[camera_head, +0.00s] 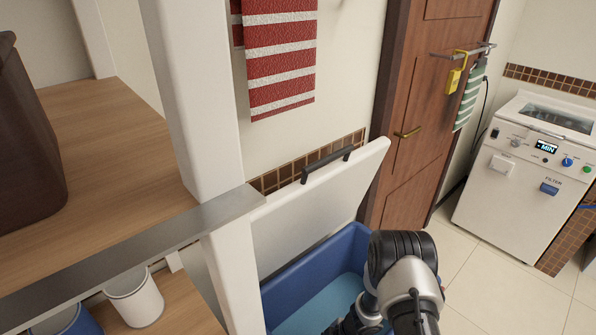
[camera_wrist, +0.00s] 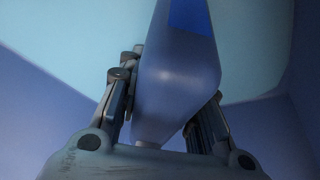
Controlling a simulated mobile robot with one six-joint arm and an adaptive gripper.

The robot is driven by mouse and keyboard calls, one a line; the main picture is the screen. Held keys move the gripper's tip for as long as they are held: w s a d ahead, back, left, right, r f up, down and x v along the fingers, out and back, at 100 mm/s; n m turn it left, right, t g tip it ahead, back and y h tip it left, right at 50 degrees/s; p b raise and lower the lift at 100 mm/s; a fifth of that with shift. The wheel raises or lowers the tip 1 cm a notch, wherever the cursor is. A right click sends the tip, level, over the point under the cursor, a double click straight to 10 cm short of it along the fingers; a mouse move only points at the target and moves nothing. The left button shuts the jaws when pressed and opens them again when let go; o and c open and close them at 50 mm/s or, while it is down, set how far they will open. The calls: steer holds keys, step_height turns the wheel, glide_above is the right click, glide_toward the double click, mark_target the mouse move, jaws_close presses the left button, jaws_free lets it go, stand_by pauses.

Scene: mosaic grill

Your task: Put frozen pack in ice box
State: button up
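The ice box (camera_head: 285,294) is a blue tub with a light blue inside. Its white lid (camera_head: 325,190) with a dark handle stands open, tilted back toward the wall. My arm reaches down into the box in the head view, and the gripper's fingers are hidden there. In the wrist view my gripper (camera_wrist: 165,105) has its two fingers on either side of a blue pack (camera_wrist: 178,75), the frozen pack, and appears closed on it. Blue walls and the light blue floor of the box (camera_wrist: 255,45) surround the pack. I cannot tell whether the pack touches the floor.
A wooden shelf (camera_head: 105,150) with a white post stands on the left, close beside the box. A brown container (camera_head: 25,140) sits on it, and a white cup (camera_head: 135,298) stands on the lower shelf. A white fryer machine (camera_head: 530,175) stands right. Tiled floor (camera_head: 490,285) is open.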

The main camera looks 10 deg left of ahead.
steer(key=o, duration=0.3)
steer(key=shift+r, duration=0.1)
steer(key=shift+o, duration=0.2)
